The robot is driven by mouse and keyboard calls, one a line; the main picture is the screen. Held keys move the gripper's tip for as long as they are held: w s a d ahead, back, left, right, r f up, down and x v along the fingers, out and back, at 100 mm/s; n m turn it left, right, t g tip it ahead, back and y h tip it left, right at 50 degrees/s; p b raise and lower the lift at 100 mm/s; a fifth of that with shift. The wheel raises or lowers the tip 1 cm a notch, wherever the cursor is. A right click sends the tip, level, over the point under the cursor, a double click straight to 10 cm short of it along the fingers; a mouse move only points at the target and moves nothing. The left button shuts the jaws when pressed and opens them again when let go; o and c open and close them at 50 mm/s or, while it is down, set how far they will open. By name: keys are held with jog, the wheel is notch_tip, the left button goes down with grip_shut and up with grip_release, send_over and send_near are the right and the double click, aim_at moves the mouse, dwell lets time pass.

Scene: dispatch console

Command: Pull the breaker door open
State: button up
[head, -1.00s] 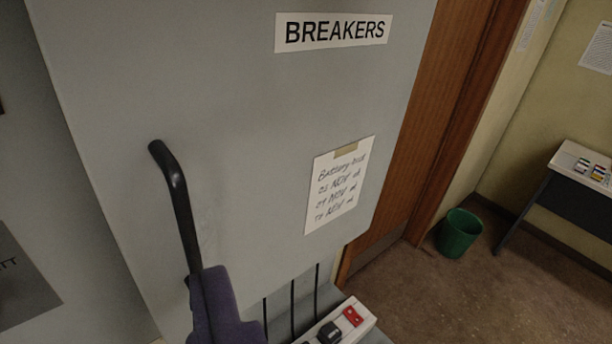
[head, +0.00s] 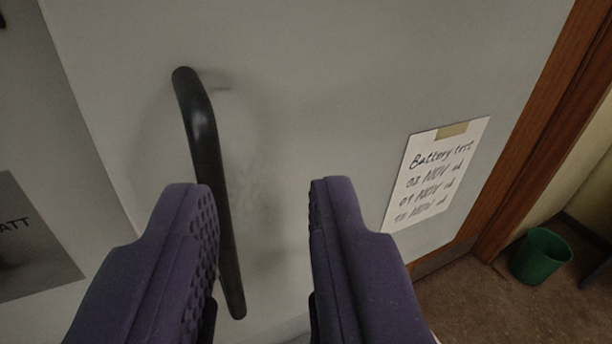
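The breaker door (head: 330,75) is a grey panel that fills most of the head view. Its black bar handle (head: 208,150) stands upright, slightly tilted, left of the middle. My gripper (head: 264,190) is open, with two purple padded fingers spread apart. In the picture the handle's lower part lies between the fingers, close to the left one, which overlaps its edge. I cannot tell whether that finger touches it or how deep the handle sits between them. The door looks shut against the panel on its left.
A handwritten note (head: 436,175) is taped to the door at right. A brown wooden door frame (head: 540,130) stands beyond the door's right edge. A green bin (head: 540,257) sits on the brown floor at lower right. A grey sign (head: 30,245) shows at left.

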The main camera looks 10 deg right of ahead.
jog(key=f+p, duration=0.1)
jog(key=p, duration=0.1)
jog(key=n+t+y+p, duration=0.1)
jog(key=n+y+p, duration=0.1)
jog(key=y+p, duration=0.1)
send_over(238, 307)
jog(key=f, duration=0.5)
jog(key=shift+w, duration=0.35)
jog(key=shift+r, duration=0.1)
grip_shut()
